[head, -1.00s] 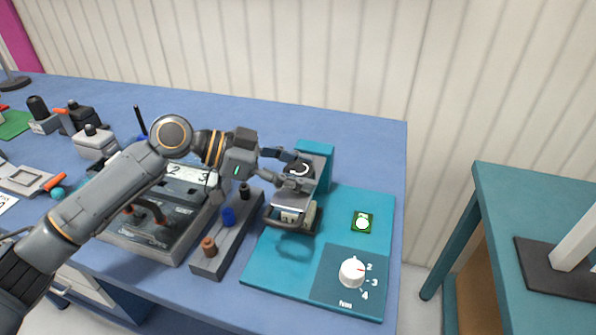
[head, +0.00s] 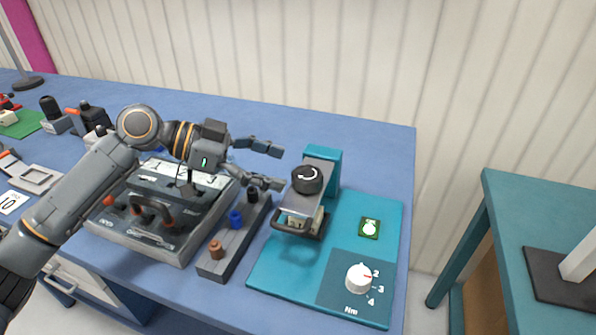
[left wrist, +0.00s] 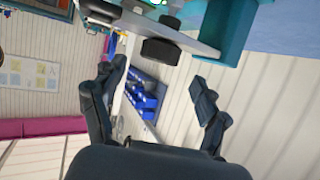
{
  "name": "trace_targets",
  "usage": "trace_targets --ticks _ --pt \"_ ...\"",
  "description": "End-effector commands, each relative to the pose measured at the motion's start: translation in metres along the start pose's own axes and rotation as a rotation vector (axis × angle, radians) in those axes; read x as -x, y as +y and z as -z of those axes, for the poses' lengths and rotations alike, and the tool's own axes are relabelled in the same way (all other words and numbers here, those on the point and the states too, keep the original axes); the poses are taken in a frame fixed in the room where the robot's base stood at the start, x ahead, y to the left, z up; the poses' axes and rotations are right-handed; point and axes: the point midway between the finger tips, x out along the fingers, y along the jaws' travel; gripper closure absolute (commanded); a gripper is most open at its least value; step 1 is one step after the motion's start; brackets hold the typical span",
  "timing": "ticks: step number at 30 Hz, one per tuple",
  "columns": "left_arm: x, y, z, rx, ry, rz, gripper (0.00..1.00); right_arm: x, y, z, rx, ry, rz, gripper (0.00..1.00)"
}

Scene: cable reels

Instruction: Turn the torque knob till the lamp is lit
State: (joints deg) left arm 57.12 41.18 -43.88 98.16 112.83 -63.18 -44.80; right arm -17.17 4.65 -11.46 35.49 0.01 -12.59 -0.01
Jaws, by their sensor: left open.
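The teal fixture (head: 268,272) carries a black round knob (head: 307,179) with a white curved arrow, on a sloped grey arm. The black knob also shows in the left wrist view (left wrist: 160,50). A white dial (head: 358,278) with a red mark sits by the numbers 2, 3, 4 and "Nm"; its mark points near 2. A small white round lamp (head: 369,228) sits on a green square; I cannot tell whether it is lit. My left gripper (head: 279,167) is open and empty, just left of the black knob and apart from it. My right gripper is not in view.
A grey strip with several coloured pegs (head: 235,240) and a grey device with a handle (head: 150,220) stand left of the fixture, partly under my left arm. A separate teal table (head: 540,205) stands to the right across a gap.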

Motion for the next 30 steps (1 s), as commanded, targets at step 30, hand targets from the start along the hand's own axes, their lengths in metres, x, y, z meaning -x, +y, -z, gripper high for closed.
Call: trace_targets --ticks 30 --pt "0.080 0.000 0.064 -0.002 0.001 0.000 0.25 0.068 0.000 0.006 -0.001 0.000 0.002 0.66"
